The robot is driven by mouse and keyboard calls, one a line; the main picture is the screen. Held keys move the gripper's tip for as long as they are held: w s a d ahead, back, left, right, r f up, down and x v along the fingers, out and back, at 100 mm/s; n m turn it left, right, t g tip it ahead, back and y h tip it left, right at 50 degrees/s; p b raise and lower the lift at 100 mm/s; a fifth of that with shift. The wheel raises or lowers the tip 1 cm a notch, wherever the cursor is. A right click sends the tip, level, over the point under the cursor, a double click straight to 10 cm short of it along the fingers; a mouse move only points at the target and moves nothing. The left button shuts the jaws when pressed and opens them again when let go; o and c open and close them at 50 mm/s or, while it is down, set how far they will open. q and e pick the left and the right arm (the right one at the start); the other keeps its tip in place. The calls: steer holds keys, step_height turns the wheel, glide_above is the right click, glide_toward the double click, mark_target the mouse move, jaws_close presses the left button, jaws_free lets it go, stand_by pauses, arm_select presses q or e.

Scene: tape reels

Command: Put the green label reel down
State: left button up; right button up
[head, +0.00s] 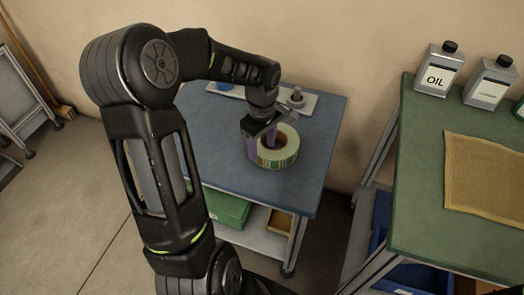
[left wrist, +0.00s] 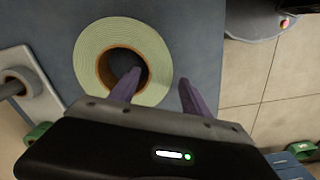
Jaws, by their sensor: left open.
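The green label reel (head: 287,155) is a pale green ring with a brown core. It lies flat on the blue top of a small table (head: 318,135), near its right side. In the left wrist view the reel (left wrist: 95,45) shows from above with its round hole. My left gripper (head: 262,145) is open at the reel. In the left wrist view, one purple finger of the gripper (left wrist: 160,78) is over or in the hole and the other is beyond the reel's outer edge. I cannot tell whether either finger touches it. My right gripper is not in view.
A pale board with an upright peg (head: 297,97) lies at the table's back, with a blue item (head: 223,87) on it. A green bin (head: 232,210) is on the shelf below. A green workbench (head: 420,185) with an oil can (head: 438,72) stands to the right.

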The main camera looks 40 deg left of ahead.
arm_select(q)
step_height(320, 180, up, 9)
steer(key=shift+f+p, duration=0.2)
steer(key=shift+p, duration=0.1)
stand_by(0.8)
